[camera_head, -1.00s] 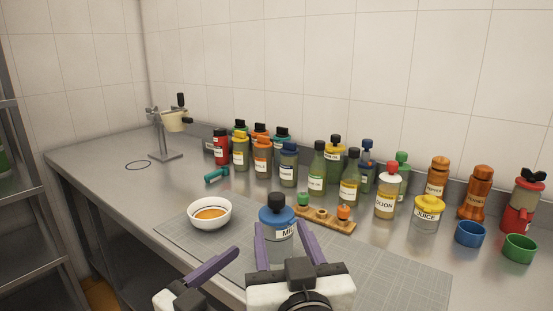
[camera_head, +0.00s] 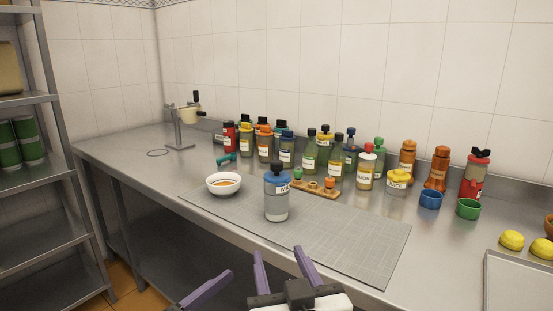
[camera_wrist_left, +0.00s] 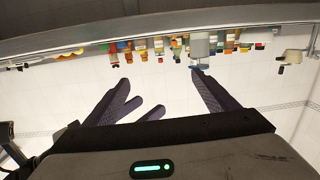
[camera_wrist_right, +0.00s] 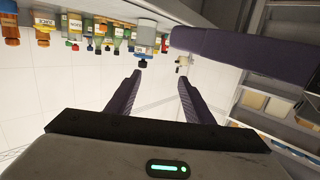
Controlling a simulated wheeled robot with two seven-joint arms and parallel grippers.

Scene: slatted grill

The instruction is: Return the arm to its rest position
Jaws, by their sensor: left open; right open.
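My right gripper (camera_head: 280,252) is open and empty at the bottom middle of the head view, in front of the counter's front edge. Its two purple fingers also show in the right wrist view (camera_wrist_right: 160,75). My left gripper (camera_head: 205,290) is lower and further left, with one purple finger showing and the rest cut off. In the left wrist view (camera_wrist_left: 160,76) its fingers are apart with nothing held. A blue-capped bottle (camera_head: 276,200) stands upright on the grey cutting mat (camera_head: 335,238), apart from both grippers.
A white bowl (camera_head: 223,184) sits by the mat's left corner. Several bottles (camera_head: 310,155) line the counter's back, with a wooden holder (camera_head: 318,189) before them. A tray (camera_head: 515,285) and yellow items (camera_head: 512,240) are at right. A metal shelf (camera_head: 40,175) stands at left.

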